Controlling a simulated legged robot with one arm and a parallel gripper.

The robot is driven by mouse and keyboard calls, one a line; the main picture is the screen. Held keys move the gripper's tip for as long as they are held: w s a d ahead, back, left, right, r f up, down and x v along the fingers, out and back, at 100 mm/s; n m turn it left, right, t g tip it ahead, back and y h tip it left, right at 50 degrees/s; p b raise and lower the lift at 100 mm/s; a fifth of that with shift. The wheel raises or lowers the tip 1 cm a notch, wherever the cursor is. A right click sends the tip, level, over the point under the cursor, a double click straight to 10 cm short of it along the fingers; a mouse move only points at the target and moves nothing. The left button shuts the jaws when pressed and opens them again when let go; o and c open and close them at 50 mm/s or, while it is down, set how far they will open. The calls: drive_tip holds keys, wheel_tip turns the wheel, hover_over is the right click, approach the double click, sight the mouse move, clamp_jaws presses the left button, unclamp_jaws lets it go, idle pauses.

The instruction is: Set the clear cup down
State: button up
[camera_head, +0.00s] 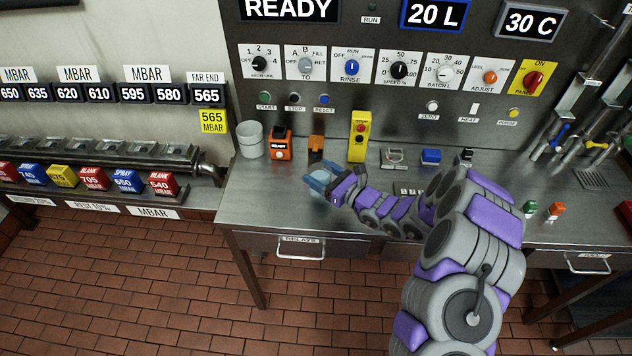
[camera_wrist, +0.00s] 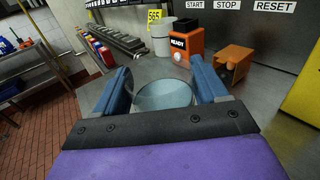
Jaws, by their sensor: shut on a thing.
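The clear cup (camera_wrist: 163,95) is between the blue fingers of my gripper (camera_wrist: 163,88) in the wrist view, and its round rim faces the camera. My gripper is shut on it. In the head view my gripper (camera_head: 321,184) is low over the left part of the steel bench (camera_head: 262,205), with the pale cup (camera_head: 319,186) partly hidden by the fingers. I cannot tell whether the cup's base touches the bench.
Behind my gripper stand a grey-white bin (camera_head: 250,140), an orange READY device (camera_head: 280,144), an orange-brown block (camera_head: 316,147) and a yellow control box (camera_head: 359,136). Small items, including a blue block (camera_head: 431,156), lie to the right. The bench's front left is clear.

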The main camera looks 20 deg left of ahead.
sight(313, 175)
drive_tip(key=shift+w+a, duration=0.2)
drive_tip(key=shift+a, duration=0.3)
drive_tip(key=f, duration=0.1)
drive_tip(key=d+f+b, duration=0.1)
drive_tip(key=f, duration=0.1)
drive_tip(key=shift+f, duration=0.2)
drive_tip(key=shift+a, duration=0.65)
drive_tip(key=o, duration=0.8)
drive_tip(key=shift+a+f, duration=0.15)
drive_tip(key=shift+a, duration=0.05)
drive_tip(key=o, duration=0.4)
drive_tip(key=shift+d, duration=0.25)
drive_tip(key=shift+c, duration=0.2)
drive_tip(key=shift+o, duration=0.6)
drive_tip(key=shift+d+r, duration=0.2)
drive_tip(key=shift+d, duration=0.2)
drive_tip(key=shift+d, duration=0.1)
